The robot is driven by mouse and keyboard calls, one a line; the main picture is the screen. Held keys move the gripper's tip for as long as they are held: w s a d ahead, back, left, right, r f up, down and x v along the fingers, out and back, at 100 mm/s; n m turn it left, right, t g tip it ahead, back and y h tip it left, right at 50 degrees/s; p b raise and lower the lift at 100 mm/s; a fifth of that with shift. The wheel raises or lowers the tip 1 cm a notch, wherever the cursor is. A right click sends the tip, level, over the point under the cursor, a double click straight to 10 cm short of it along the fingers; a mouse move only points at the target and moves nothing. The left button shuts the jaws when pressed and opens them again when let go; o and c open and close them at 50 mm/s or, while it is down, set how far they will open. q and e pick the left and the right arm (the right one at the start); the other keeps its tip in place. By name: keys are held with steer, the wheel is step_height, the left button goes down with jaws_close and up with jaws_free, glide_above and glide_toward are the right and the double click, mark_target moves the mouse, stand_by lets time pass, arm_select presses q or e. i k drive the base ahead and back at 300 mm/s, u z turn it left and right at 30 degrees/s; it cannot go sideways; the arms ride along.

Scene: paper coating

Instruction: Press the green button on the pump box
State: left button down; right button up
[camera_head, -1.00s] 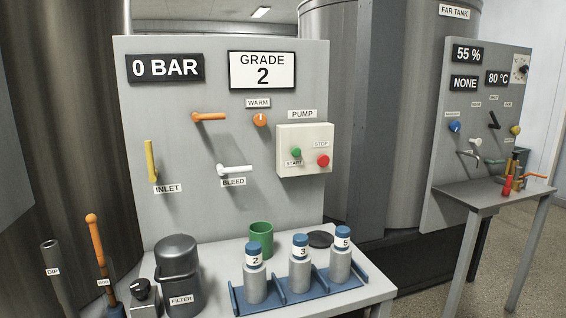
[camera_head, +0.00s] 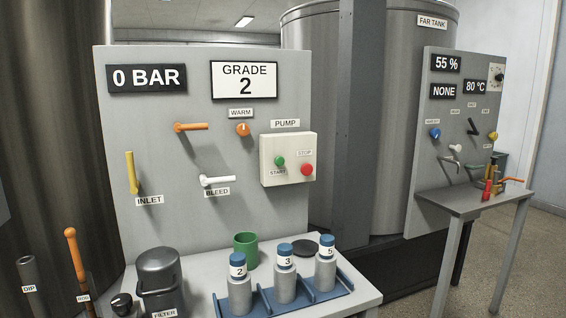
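The pump box (camera_head: 288,147) is a cream box on the grey panel (camera_head: 230,118), under a PUMP label. The green START button (camera_head: 280,161) is on its left side. The red STOP button (camera_head: 307,170) is on its right side. Nothing covers either button. Neither of my grippers is in view.
Below the panel, a bench holds a blue rack (camera_head: 340,287) with several numbered bottles, a green cup (camera_head: 246,248) and a dark filter pot (camera_head: 160,272). Orange, yellow and white handles stick out from the panel. A second panel (camera_head: 468,130) and table (camera_head: 455,201) stand at right.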

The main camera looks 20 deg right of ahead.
mark_target(279, 161)
steer(key=k, duration=1.2)
steer(key=z, duration=1.05)
steer(key=i, duration=1.95)
steer(key=u, duration=1.05)
steer(key=i, duration=0.25)
steer(key=u, duration=0.15)
